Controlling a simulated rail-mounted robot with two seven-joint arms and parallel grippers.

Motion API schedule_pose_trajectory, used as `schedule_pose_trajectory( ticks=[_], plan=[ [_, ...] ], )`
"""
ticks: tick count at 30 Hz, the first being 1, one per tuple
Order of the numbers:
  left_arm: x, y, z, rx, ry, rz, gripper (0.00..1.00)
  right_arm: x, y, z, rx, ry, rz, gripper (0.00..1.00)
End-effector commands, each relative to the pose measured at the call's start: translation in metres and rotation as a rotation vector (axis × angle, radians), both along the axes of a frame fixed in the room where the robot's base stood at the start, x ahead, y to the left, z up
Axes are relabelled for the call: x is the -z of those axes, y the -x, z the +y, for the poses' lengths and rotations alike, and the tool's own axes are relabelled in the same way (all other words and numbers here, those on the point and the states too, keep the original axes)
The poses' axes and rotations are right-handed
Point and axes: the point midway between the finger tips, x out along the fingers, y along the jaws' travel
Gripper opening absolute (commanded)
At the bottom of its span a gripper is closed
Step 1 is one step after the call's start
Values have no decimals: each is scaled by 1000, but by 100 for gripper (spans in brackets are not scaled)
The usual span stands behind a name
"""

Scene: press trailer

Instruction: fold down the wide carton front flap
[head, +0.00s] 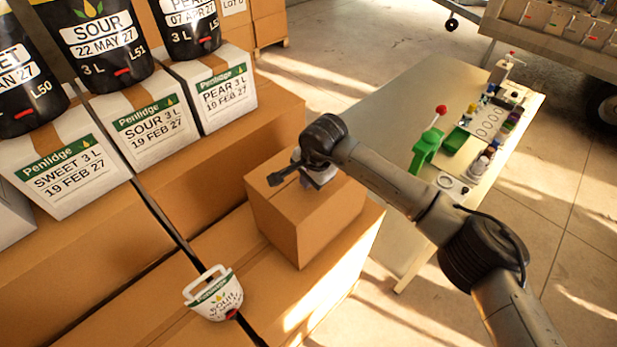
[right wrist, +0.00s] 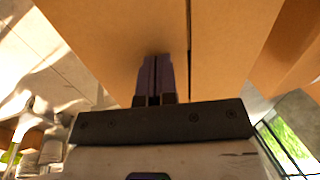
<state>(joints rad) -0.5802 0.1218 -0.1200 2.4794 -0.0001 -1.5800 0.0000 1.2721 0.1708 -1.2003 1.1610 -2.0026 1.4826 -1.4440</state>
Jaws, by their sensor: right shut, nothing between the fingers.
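The wide carton (head: 290,222) is a plain brown box on top of larger brown boxes, near the middle of the head view. Its top looks mostly flat, but my arm covers part of it, so I cannot tell how each flap lies. My right gripper (head: 316,180) is over the carton's top, toward its far right part. In the right wrist view the shut, empty fingers (right wrist: 155,78) lie against or just off brown cardboard (right wrist: 100,45), with a dark seam to their right. Contact is unclear. My left gripper is not in view.
A small white Penlidge pouch or tub (head: 214,296) stands in front of the carton. Labelled white boxes (head: 150,125) with black pouches stand at left. A table (head: 400,105) with a green tool (head: 425,150) and bottles is at right.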

Motion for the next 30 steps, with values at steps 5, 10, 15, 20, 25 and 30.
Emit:
schedule_pose_trajectory(
  ticks=[5, 10, 15, 20, 25, 30],
  plan=[
    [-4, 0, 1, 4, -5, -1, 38, -8, 0, 0, 0, 0, -1, 0],
    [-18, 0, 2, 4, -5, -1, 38, -40, -1, 0, 0, 0, -4, 0],
    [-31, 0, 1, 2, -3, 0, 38, -72, 0, 0, -1, 2, -3, 0],
    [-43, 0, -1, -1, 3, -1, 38, -103, 0, 0, 0, 1, -4, 0],
    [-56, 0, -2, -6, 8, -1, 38, -131, 0, 0, 0, 1, -2, 0],
    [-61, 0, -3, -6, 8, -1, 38, -146, 0, 0, 0, 0, 0, 0]
  ],
)
